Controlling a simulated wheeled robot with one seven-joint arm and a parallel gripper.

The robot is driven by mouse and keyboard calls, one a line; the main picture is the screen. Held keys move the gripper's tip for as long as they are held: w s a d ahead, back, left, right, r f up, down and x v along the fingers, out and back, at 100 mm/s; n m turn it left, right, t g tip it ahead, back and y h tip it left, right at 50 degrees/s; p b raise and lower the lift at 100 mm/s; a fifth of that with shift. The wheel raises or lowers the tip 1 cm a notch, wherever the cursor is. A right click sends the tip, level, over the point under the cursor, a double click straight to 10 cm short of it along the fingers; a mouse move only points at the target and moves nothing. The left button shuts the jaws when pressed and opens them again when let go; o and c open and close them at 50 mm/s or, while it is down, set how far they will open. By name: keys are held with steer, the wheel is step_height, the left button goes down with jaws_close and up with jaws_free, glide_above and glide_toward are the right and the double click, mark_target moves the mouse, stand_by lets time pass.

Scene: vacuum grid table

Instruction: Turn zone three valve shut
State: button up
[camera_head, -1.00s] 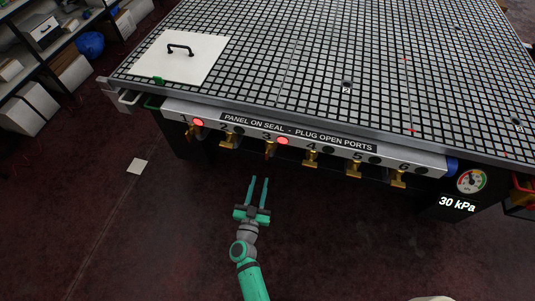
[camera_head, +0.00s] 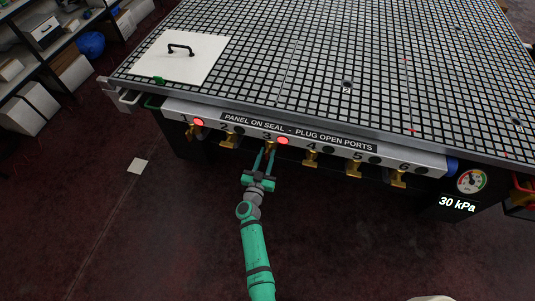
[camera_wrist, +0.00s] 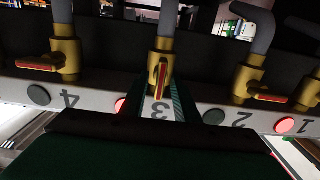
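The zone three valve is a brass valve with a red-orange handle (camera_wrist: 161,75), seen above the "3" label in the wrist view. Its handle is in line with its pipe. In the camera_head view the valve (camera_head: 270,150) is partly hidden behind my gripper (camera_head: 264,160). The lamp beside the 3 (camera_head: 283,141) is lit red. In the wrist view my gripper (camera_wrist: 160,92) points at this valve, with one dark finger on either side of the handle. The fingers are apart; I cannot tell whether either touches the handle.
Valve 4 (camera_wrist: 60,62) and valve 2 (camera_wrist: 256,84) flank it, their handles turned sideways. Lamp 1 (camera_head: 198,122) is also red. A white panel (camera_head: 172,60) with a black handle lies on the grid table (camera_head: 300,60). A gauge display (camera_head: 457,205) reads 30 kPa.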

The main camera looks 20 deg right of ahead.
steer(key=shift+w+d, duration=0.3)
steer(key=shift+w, duration=0.1)
jaws_close()
